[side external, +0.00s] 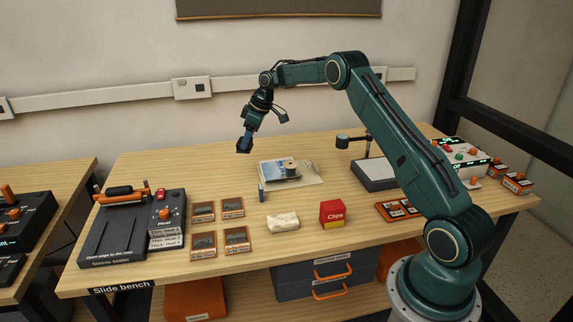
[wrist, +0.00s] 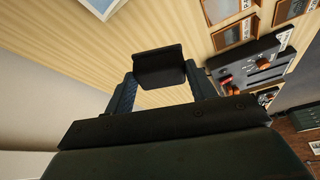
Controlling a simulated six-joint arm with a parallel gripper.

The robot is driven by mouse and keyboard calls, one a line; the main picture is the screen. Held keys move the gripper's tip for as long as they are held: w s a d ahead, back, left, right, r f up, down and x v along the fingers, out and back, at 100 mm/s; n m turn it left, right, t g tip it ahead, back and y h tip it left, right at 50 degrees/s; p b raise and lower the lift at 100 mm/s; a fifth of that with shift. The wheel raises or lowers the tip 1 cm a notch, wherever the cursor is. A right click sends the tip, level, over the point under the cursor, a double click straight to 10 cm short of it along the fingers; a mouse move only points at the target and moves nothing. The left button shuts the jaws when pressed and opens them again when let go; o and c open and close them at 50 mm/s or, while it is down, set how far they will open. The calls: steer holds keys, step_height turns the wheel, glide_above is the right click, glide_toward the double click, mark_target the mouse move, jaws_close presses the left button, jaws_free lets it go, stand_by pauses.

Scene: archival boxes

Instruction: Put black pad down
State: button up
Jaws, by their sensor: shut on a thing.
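My gripper (side external: 245,143) hangs in the air above the back middle of the wooden bench, pointing down. In the wrist view its two blue fingers (wrist: 160,88) are shut on the black pad (wrist: 160,66), a small dark block held between the fingertips. The pad is clear of the bench top. In the side view the pad is too small and dark to tell apart from the fingertips.
A black sleeve sealer (side external: 112,235) stands front left, beside several framed slides (side external: 203,211). A white cloth (side external: 283,222) and red Clips box (side external: 332,214) sit in front. Bare wood shows back left.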

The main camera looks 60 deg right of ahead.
steer(key=s+d+r+m+h, duration=0.25)
steer(key=s+m, duration=0.25)
steer(key=s, duration=0.5)
steer(key=s+d+r+m+h, duration=0.15)
steer(key=s+d+m, duration=0.25)
steer(key=s, duration=0.6)
steer(key=s+d+r+m+h, duration=0.1)
steer(key=s+d+r+m, duration=0.3)
steer(key=s, duration=0.6)
steer(key=shift+m+g, duration=0.4)
steer(key=shift+m, duration=0.1)
steer(key=f, duration=1.7)
steer(key=shift+w+a, duration=0.25)
steer(key=shift+a, duration=0.15)
steer(key=shift+f, duration=0.1)
steer(key=shift+f, duration=1.75)
steer(key=shift+f, duration=0.2)
steer(key=o, duration=1)
